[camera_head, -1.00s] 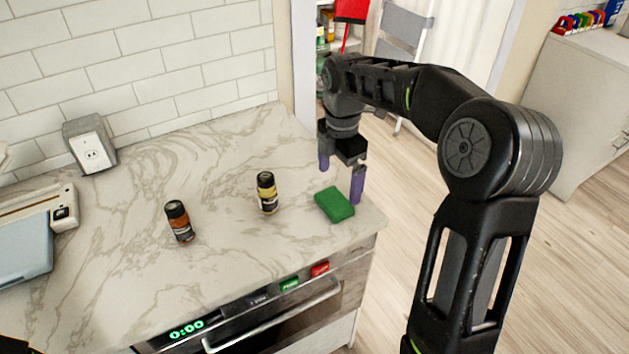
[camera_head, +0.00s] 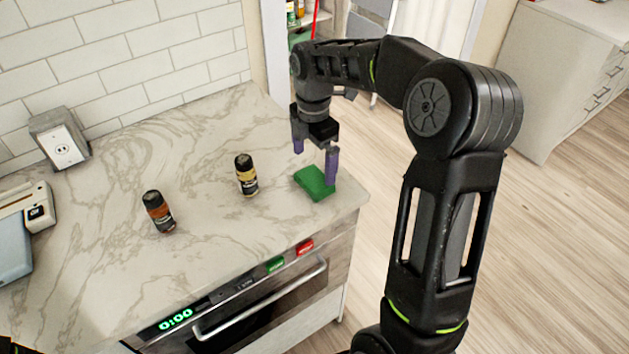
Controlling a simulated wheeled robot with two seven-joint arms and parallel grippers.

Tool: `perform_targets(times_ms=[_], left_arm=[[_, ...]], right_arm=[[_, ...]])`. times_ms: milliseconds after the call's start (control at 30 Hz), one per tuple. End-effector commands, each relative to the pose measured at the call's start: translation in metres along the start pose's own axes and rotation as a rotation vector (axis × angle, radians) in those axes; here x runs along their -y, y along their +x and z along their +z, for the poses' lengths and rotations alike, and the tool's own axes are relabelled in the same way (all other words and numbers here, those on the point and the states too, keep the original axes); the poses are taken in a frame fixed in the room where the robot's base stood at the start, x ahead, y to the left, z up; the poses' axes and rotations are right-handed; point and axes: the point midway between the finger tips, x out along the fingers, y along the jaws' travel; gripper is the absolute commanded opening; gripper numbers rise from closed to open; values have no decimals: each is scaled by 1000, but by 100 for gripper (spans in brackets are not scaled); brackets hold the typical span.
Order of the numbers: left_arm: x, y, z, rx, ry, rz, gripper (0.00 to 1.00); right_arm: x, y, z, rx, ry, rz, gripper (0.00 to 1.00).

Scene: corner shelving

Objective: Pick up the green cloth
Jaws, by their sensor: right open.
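The green cloth (camera_head: 314,184) is a small, thick folded block lying on the marble counter near its right front corner. My right gripper (camera_head: 315,166) hangs above and at the far side of the cloth, with its two purple fingers pointing down and spread apart. The right finger overlaps the cloth's right edge in the picture; I cannot tell whether it touches. Nothing is between the fingers. My left gripper does not show.
Two spice jars stand on the counter (camera_head: 110,240): a yellow-labelled one (camera_head: 246,176) left of the cloth and an orange one (camera_head: 158,212) farther left. The right counter edge is close to the cloth.

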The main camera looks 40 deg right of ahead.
Motion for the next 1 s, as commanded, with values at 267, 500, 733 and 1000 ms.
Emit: perform_targets(times_ms=[267, 500, 733, 1000], left_arm=[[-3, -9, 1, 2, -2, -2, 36], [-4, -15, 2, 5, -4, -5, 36], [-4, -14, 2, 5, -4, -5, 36], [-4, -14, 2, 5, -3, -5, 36]], right_arm=[[3, 18, 0, -1, -1, -6, 100], [2, 49, 1, -1, -1, -1, 100], [2, 52, 1, -1, 0, 0, 100], [2, 52, 0, -1, 0, 1, 100]])
